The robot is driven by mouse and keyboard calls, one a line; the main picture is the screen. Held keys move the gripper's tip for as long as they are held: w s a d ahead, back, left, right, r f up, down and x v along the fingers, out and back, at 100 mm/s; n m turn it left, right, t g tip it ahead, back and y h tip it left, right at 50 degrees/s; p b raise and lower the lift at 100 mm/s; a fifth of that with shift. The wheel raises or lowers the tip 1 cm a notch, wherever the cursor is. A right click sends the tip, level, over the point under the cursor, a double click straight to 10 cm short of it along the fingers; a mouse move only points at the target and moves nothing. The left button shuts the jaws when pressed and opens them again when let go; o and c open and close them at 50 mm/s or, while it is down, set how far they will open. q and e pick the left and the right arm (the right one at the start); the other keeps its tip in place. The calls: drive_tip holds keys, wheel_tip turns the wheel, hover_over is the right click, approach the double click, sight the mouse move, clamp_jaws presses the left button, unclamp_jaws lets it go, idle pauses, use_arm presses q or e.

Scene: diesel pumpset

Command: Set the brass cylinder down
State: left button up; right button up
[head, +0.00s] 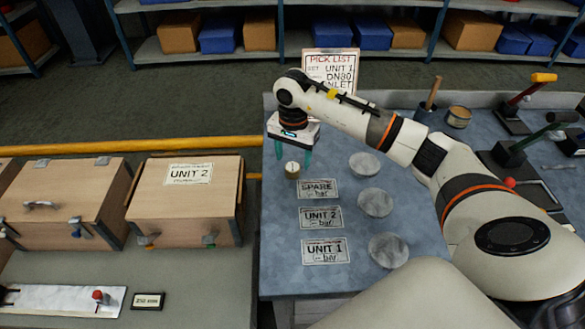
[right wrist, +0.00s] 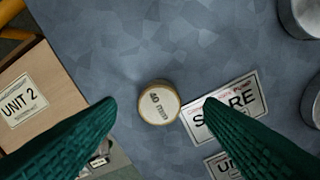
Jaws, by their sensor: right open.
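The brass cylinder (head: 292,170) stands upright on the blue-grey bench top (head: 285,220), just left of the SPARE label (head: 318,188). Its pale round top with dark markings faces up in the right wrist view (right wrist: 158,102). My right gripper (head: 291,157) is open above the cylinder, with its green fingers apart on either side. In the right wrist view the cylinder shows between the two fingertips, with a gap to each. I cannot tell exactly how high the fingertips are. My left gripper is not in view.
UNIT 2 (head: 321,217) and UNIT 1 (head: 325,251) labels lie nearer. Round grey discs (head: 375,202) sit right of the labels. A pick list sign (head: 331,72) stands behind. A wooden UNIT 2 box (head: 187,200) is left, beyond the bench edge. Tools stand at the right.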

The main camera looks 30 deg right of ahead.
sight(293, 166)
wheel_tip(293, 166, down, 4)
drive_tip(key=shift+a+r, duration=0.1)
drive_tip(key=shift+r, duration=0.15)
drive_tip(key=shift+r, duration=0.1)
drive_tip(key=c, duration=1.3)
